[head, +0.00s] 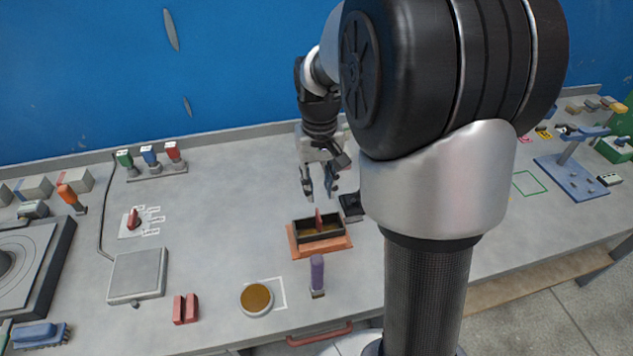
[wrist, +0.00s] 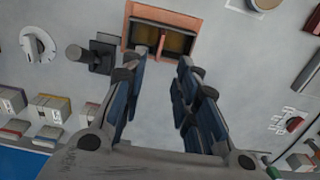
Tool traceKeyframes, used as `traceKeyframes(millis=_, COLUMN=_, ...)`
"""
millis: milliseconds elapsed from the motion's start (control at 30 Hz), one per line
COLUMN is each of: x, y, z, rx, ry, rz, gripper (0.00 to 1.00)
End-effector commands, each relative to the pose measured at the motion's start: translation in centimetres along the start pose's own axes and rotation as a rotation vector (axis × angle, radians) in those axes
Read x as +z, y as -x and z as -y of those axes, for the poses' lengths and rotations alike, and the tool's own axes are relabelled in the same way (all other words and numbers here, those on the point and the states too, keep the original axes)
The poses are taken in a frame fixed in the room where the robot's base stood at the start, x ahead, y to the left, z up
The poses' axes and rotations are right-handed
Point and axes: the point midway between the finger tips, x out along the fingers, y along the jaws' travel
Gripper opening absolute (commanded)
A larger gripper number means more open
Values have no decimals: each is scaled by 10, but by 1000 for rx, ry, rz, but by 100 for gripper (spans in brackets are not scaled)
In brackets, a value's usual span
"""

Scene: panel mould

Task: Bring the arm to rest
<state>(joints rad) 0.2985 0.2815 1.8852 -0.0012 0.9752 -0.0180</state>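My gripper (head: 320,190) hangs above the grey bench, fingers pointing down, just behind the panel mould (head: 319,229). In the wrist view my gripper (wrist: 162,75) has its two blue-padded fingers well apart with only bench between them. The mould is a dark open box on an orange-brown base, with a reddish upright piece in its middle. My upper arm hides part of the bench in the head view.
A black block (head: 351,204) stands right of the mould. In front are a purple-handled tool (head: 317,275), a round dish of brown material (head: 256,298) and red blocks (head: 185,308). A grey scale plate (head: 138,274) lies left. A blue wall (head: 120,70) closes the back.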

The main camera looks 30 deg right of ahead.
Motion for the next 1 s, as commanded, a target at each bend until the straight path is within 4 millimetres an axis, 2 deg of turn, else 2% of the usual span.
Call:
traceKeyframes(millis=233, x=1, y=1, z=0, rx=0, ry=1, rz=-2, gripper=28)
traceKeyframes(millis=367, x=11, y=16, z=8, rx=0, ry=18, rz=-29, gripper=28)
traceKeyframes(millis=467, x=33, y=40, z=21, rx=-1, ry=48, rz=-75, gripper=28)
traceKeyframes(millis=600, x=80, y=73, z=40, rx=-6, ry=106, rz=-158, gripper=28)
traceKeyframes(millis=700, x=116, y=88, z=51, rx=-14, ry=147, rz=-217, gripper=28)
traceKeyframes(millis=900, x=180, y=98, z=62, rx=-35, ry=221, rz=-327, gripper=28)
traceKeyframes(millis=1000, x=202, y=95, z=64, rx=-45, ry=248, rz=-367, gripper=28)
